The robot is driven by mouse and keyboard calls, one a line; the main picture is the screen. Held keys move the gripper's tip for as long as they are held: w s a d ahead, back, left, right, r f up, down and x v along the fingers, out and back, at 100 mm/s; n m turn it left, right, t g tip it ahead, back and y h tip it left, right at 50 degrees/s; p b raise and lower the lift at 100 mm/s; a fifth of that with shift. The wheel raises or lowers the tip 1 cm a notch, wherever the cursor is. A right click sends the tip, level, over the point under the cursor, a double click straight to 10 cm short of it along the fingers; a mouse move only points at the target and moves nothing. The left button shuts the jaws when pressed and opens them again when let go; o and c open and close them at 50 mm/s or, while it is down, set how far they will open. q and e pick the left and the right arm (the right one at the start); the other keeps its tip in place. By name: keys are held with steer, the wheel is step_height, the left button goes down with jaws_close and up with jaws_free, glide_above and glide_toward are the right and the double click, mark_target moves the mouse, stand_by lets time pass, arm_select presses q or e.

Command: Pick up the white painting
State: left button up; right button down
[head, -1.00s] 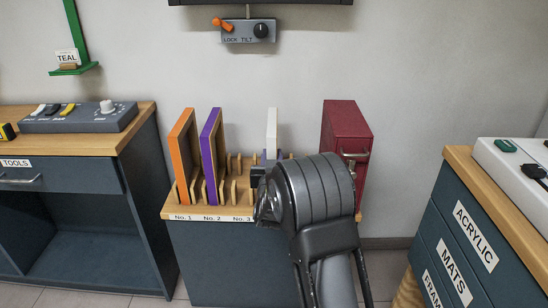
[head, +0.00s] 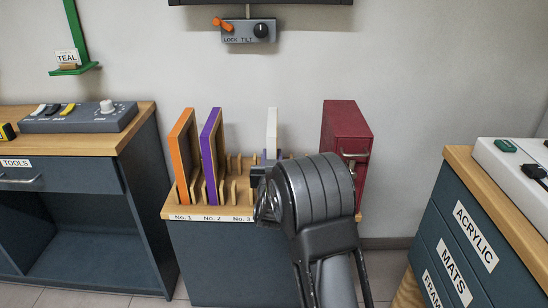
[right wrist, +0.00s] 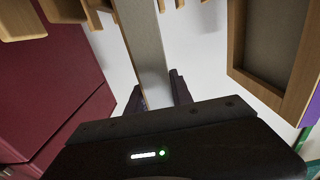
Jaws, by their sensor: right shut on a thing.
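The white painting (head: 271,129) stands upright, edge toward me, in the slotted wooden rack (head: 238,218). My right gripper (head: 265,172) is shut on its near edge; my wrist hides the painting's lower part in the head view. In the right wrist view the painting (right wrist: 146,48) runs as a pale strip down between the two dark fingers of the gripper (right wrist: 156,92). My left gripper is not in view.
An orange painting (head: 181,150) and a purple painting (head: 209,150) stand in the rack to the left. A dark red box (head: 343,125) with a handle stands close on the right. A tools bench (head: 60,185) is at left, a labelled drawer cabinet (head: 465,235) at right.

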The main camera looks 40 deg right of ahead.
mark_target(272, 131)
stand_by(0.5)
step_height(272, 131, up, 9)
steer(key=p, duration=0.3)
steer(key=shift+r, duration=0.55)
stand_by(1.0)
